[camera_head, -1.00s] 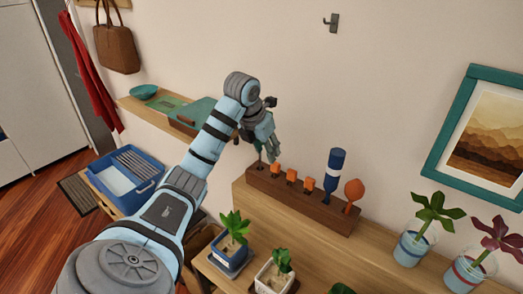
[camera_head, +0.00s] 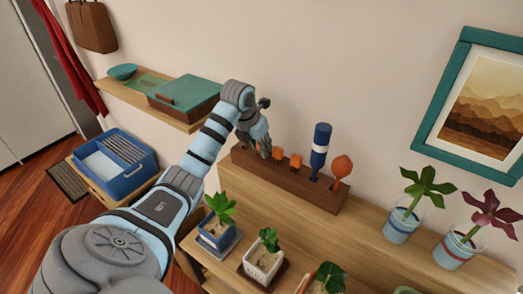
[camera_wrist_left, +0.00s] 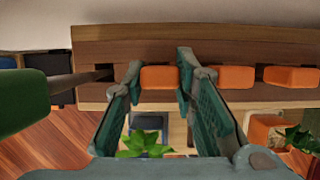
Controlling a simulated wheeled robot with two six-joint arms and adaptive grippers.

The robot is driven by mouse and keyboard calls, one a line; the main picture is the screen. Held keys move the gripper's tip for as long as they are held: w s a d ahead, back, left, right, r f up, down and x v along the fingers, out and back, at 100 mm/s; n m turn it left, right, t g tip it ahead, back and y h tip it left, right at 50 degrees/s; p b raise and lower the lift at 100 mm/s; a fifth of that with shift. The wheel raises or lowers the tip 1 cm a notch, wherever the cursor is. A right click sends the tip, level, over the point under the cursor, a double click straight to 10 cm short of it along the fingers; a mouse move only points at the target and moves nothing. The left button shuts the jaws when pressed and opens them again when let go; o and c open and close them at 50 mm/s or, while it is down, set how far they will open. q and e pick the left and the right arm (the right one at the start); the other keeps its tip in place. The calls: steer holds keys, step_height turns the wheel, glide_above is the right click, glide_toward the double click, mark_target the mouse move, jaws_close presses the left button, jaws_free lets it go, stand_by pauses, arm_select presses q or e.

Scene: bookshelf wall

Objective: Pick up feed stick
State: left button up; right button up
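A dark wooden rack (camera_head: 305,185) holds a row of upright tools: small orange blocks (camera_head: 278,155), a blue handle with a white band (camera_head: 320,150) and a round orange head (camera_head: 342,166). I cannot tell which is the feed stick. My left gripper (camera_head: 264,147) is over the rack's left part, hiding what stands there. In the left wrist view its open fingers (camera_wrist_left: 158,75) are on either side of one orange block (camera_wrist_left: 160,78). I cannot tell whether they touch it. A green handle with a dark shaft (camera_wrist_left: 92,77) is left of the fingers. My right gripper is out of view.
Potted plants (camera_head: 219,226) stand in front of the rack, and two plants in glasses (camera_head: 402,221) at right. A wall shelf with a green box (camera_head: 184,97) is behind left. A blue crate (camera_head: 113,165) is lower left.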

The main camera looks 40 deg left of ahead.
arm_select(q)
steer(key=shift+s+r, duration=0.1)
steer(key=shift+s, duration=0.05)
steer(key=shift+c, duration=0.8)
steer(key=shift+s+r, duration=0.1)
steer(key=shift+s, duration=0.1)
steer(key=shift+w, duration=0.1)
